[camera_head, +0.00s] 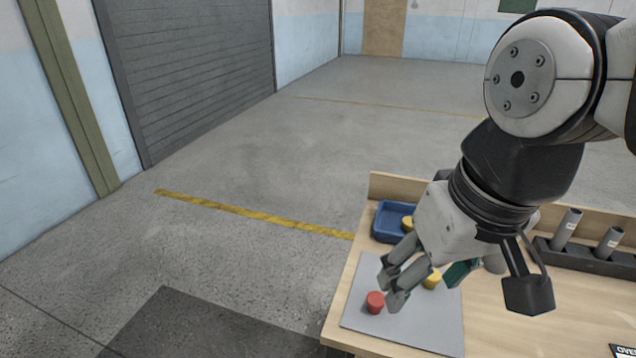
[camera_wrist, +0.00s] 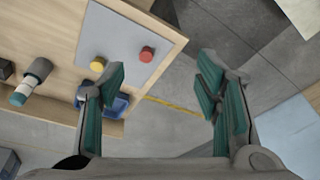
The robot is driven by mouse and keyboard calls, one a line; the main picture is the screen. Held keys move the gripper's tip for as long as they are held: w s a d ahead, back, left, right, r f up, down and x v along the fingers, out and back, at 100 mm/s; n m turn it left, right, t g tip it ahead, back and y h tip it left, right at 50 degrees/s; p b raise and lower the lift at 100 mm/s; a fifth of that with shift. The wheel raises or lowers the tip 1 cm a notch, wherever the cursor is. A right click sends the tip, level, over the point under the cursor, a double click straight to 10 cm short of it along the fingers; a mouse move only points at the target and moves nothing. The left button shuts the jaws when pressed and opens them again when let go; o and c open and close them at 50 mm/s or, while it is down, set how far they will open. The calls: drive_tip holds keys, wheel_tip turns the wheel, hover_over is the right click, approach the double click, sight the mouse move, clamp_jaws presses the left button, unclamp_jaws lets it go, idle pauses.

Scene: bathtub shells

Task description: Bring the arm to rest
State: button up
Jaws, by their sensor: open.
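My gripper (camera_head: 396,284) hangs over the left part of the wooden workbench (camera_head: 362,278), above a grey mat (camera_head: 425,340). In the wrist view my gripper (camera_wrist: 160,90) has its teal-padded fingers spread wide, with nothing between them. A red cylinder (camera_head: 375,302) stands on the mat by the fingertips in the head view; it also shows in the wrist view (camera_wrist: 147,54). A yellow cylinder (camera_head: 433,279) stands on the mat, partly hidden by my gripper; it also shows in the wrist view (camera_wrist: 97,64).
A blue tray (camera_head: 388,224) at the bench's back left holds a yellow piece (camera_head: 407,223). A dark rack (camera_head: 590,259) with grey cylinders (camera_head: 566,226) stands at the back right. A low wooden rim (camera_head: 386,188) edges the bench's back. Open floor (camera_head: 250,150) lies left and beyond.

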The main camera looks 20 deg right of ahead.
drive_tip(key=shift+s+a+f+n, duration=0.15)
drive_tip(key=shift+s+f, duration=0.2)
drive_tip(key=shift+s, duration=0.2)
drive_tip(key=shift+s+f+n, duration=0.15)
drive_tip(key=shift+s+f, duration=0.15)
drive_tip(key=shift+s, duration=0.2)
drive_tip(key=shift+r, duration=0.1)
